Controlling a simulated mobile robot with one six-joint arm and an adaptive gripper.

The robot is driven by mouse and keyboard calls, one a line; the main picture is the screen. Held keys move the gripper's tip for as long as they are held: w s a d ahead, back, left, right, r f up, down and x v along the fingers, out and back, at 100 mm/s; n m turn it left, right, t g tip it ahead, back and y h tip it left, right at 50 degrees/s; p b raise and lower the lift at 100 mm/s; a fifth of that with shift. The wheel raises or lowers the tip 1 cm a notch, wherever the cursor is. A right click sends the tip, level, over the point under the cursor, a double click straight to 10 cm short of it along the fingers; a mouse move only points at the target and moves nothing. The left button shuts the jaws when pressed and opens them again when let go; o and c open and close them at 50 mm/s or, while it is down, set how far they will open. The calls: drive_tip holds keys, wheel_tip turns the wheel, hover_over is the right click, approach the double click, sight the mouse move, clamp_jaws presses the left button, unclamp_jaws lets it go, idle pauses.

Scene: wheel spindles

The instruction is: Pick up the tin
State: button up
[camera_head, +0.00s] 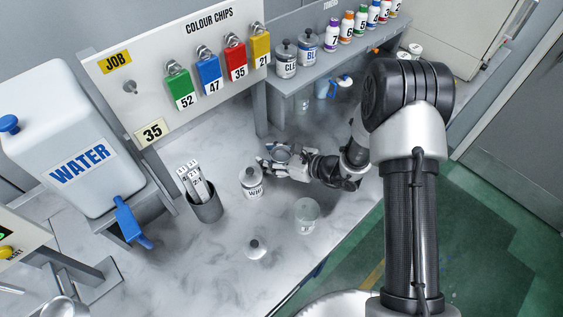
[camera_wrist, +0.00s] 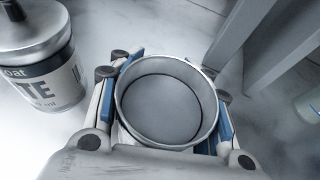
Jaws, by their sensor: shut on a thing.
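The tin, an open round grey metal one (camera_wrist: 165,110), sits between the blue-padded fingers of my gripper (camera_wrist: 166,80) in the wrist view. The pads touch its two sides, and its inside looks empty. In the head view the tin (camera_head: 280,153) shows small at my gripper (camera_head: 277,161), low over the marble worktop. I cannot tell if its base touches the worktop. A lidded tin labelled "WH…" (camera_head: 252,183) stands upright just left of my gripper; it also shows at the upper left of the wrist view (camera_wrist: 38,65), apart from the fingers.
A clear container (camera_head: 306,215) and a pale lid with a knob (camera_head: 256,248) are on the worktop in front. A dark cup of numbered strips (camera_head: 206,208) stands left. A grey shelf leg (camera_head: 260,108) rises behind my gripper. The front worktop is mostly free.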

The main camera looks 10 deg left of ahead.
drive_tip(key=shift+r, duration=0.15)
wheel_tip(320, 180, up, 20)
drive_tip(key=p, duration=0.5)
drive_tip(key=shift+c, duration=0.4)
drive_tip(key=shift+c, duration=0.2)
idle(0.6)
